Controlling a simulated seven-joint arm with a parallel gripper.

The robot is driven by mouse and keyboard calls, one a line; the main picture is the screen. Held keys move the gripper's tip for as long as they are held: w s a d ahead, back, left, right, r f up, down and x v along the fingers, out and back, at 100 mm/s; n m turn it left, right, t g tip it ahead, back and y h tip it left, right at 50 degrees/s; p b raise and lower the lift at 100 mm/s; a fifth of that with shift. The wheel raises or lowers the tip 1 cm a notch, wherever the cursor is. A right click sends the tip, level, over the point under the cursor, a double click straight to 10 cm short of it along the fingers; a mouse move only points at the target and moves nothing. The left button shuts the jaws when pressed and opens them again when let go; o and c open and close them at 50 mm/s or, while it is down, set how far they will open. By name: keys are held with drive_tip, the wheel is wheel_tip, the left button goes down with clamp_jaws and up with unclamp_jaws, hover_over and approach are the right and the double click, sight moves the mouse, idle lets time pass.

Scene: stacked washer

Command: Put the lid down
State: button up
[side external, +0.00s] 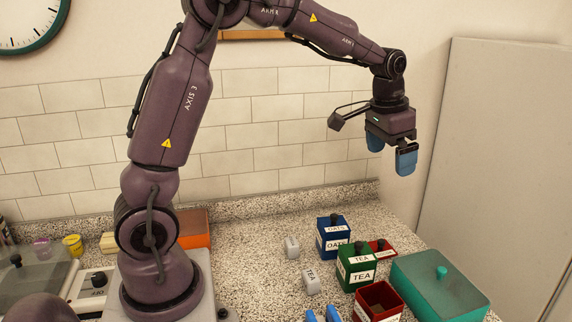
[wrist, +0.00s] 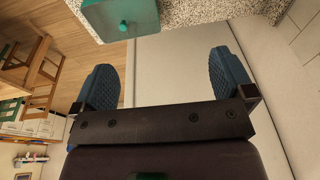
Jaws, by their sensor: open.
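My gripper (side external: 390,154) is open and empty, high above the right part of the counter. Its two blue fingers stand wide apart in the wrist view (wrist: 163,66), with nothing between them. A red lid (side external: 381,246) with a dark knob and a white label sits low behind the green TEA canister (side external: 354,277). What it rests on is partly hidden. A red canister (side external: 366,298) stands open-topped at the front. A teal box (side external: 425,291) with a teal knob is at the right; it also shows at the top of the wrist view (wrist: 112,13).
A blue OATS canister (side external: 332,246) stands behind the green one. Small white blocks (side external: 311,281) lie to their left. A tall pale panel (side external: 500,160) closes off the right side. The speckled counter (side external: 255,262) is clear between my base and the white blocks.

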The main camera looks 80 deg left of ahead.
drive_tip(key=s+d+r+t, duration=0.1)
drive_tip(key=s+d+r, duration=0.2)
drive_tip(key=s, duration=0.2)
drive_tip(key=s+d+r+t, duration=0.1)
drive_tip(key=s+d+r, duration=0.2)
drive_tip(key=s, duration=0.3)
drive_tip(key=s+d+f+t, duration=0.1)
drive_tip(key=s+d+f, duration=0.1)
drive_tip(key=s, duration=1)
drive_tip(key=shift+s+d, duration=0.3)
drive_tip(key=shift+d, duration=0.25)
